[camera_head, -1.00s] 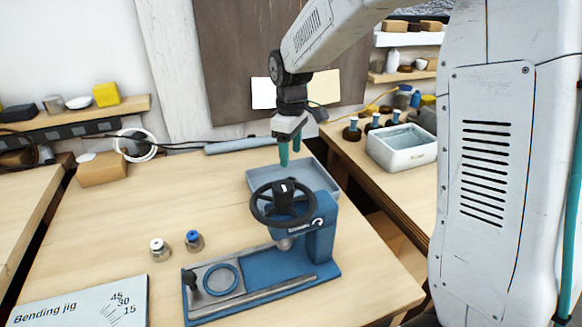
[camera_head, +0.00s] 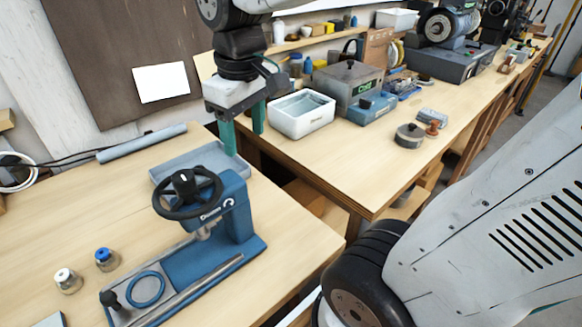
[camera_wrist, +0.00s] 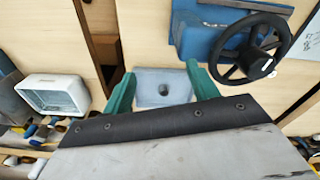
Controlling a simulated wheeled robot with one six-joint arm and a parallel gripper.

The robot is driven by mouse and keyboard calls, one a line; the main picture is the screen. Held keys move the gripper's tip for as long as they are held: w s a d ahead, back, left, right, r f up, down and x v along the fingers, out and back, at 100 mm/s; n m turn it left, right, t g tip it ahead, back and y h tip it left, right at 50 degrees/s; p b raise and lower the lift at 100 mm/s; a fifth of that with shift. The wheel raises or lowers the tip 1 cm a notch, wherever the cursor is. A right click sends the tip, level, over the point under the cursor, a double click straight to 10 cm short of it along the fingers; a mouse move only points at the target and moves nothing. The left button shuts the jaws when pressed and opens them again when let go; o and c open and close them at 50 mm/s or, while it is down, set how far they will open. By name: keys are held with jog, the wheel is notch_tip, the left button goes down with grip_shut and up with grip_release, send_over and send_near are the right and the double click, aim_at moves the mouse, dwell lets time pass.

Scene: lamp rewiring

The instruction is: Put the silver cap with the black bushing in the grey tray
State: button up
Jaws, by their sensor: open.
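The grey tray (camera_head: 184,162) lies on the wooden bench behind the blue press in the head view. In the wrist view the tray (camera_wrist: 147,94) shows between my fingers, with a small dark-centred round thing (camera_wrist: 163,89) inside it. This may be the silver cap with the black bushing; it is too small to be sure. My gripper (camera_head: 244,142) has its green fingers apart and empty, above the tray's right side in the head view. Two other silver caps stand on the bench, one with a white bushing (camera_head: 67,280) and one with a blue bushing (camera_head: 107,259).
The blue press (camera_head: 235,225) with its black handwheel (camera_head: 188,192) stands close in front of the tray. A white bin (camera_head: 301,114) is on the side bench to the right. A grey tube (camera_head: 142,142) lies at the back. The bench's left middle is clear.

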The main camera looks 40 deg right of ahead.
jog(key=s+f+m, duration=0.2)
jog(key=s+m, duration=0.1)
jog(key=s, duration=0.8)
jog(key=shift+s+d+f, duration=0.15)
jog(key=shift+s+d, duration=0.05)
jog(key=shift+d, duration=0.15)
